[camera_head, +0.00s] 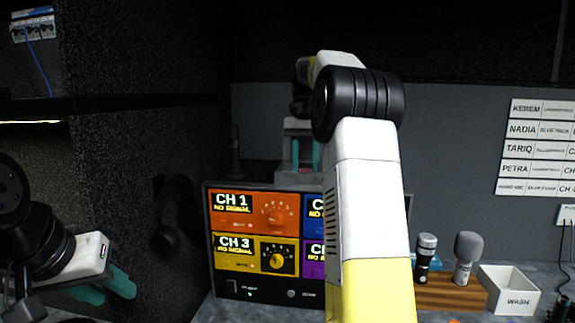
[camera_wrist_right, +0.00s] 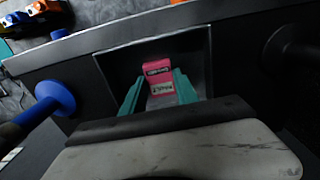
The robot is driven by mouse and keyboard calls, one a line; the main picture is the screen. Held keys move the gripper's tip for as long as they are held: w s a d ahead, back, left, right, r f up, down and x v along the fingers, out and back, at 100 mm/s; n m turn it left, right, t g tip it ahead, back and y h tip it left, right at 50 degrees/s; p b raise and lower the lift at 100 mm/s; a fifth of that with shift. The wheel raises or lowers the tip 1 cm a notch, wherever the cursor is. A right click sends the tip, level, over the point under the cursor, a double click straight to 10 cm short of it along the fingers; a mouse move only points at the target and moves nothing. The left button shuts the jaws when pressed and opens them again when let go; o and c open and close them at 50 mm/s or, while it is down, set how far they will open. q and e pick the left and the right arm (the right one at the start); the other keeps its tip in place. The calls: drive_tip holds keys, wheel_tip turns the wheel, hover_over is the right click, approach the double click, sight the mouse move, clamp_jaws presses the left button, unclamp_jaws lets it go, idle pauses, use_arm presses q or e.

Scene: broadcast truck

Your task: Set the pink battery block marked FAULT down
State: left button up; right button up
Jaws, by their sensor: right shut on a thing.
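The pink battery block (camera_wrist_right: 159,80) shows in the right wrist view, with dark lettering on its pink part and a pale label below. My right gripper (camera_wrist_right: 157,88) is shut on it, one teal finger on each side. The block is over or inside a dark square recess with a thin pale rim (camera_wrist_right: 125,46); I cannot tell whether it touches the bottom.
A multi-channel monitor (camera_head: 232,226) stands behind my right arm. Microphones (camera_head: 467,252) stand on a wooden block at the right, beside a white WASH box (camera_head: 512,292). In the right wrist view a blue round-ended object (camera_wrist_right: 55,96) is left of the recess.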

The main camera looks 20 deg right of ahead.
sight(305, 171)
drive_tip(key=o, duration=1.1)
drive_tip(key=shift+f, duration=0.1)
wheel_tip(305, 171, up, 7)
drive_tip(key=shift+r, duration=0.35)
drive_tip(key=shift+s+r, duration=0.1)
